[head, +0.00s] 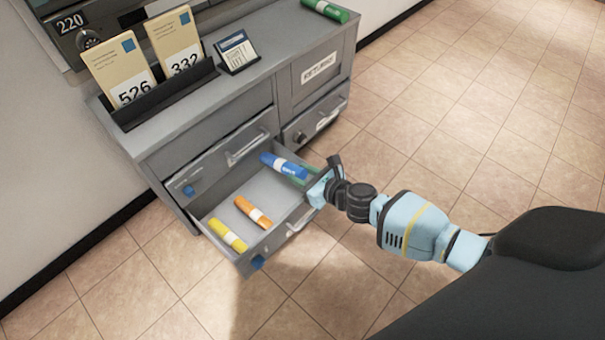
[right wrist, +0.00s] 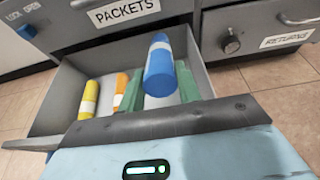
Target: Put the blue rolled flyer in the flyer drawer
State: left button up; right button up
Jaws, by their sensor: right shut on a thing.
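The blue rolled flyer (head: 284,166) has a white band and is held over the right part of the open drawer (head: 281,192). It also shows in the right wrist view (right wrist: 160,66), between the green fingers. My right gripper (head: 297,172) is shut on this flyer; it shows in the right wrist view (right wrist: 158,80) with a finger on each side. Inside the drawer lie an orange rolled flyer (head: 253,212) and a yellow rolled flyer (head: 228,235). I cannot tell how far the blue flyer is above the drawer floor. My left gripper is not in view.
A closed drawer labelled PACKETS (right wrist: 124,11) is above the open one. On the cabinet top are a holder with envelopes (head: 165,95), a small card stand (head: 237,52) and a green roll (head: 325,11). The tiled floor is clear.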

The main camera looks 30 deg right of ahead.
jog(key=o, duration=1)
jog(key=shift+o, duration=0.2)
jog(key=shift+s+d+r+p, duration=0.15)
jog(key=shift+s+p, duration=0.3)
jog(key=shift+s, duration=0.05)
jog(key=p+v, duration=0.3)
jog(key=v, duration=0.2)
jog(key=shift+r, duration=0.15)
jog(key=shift+v, duration=0.8)
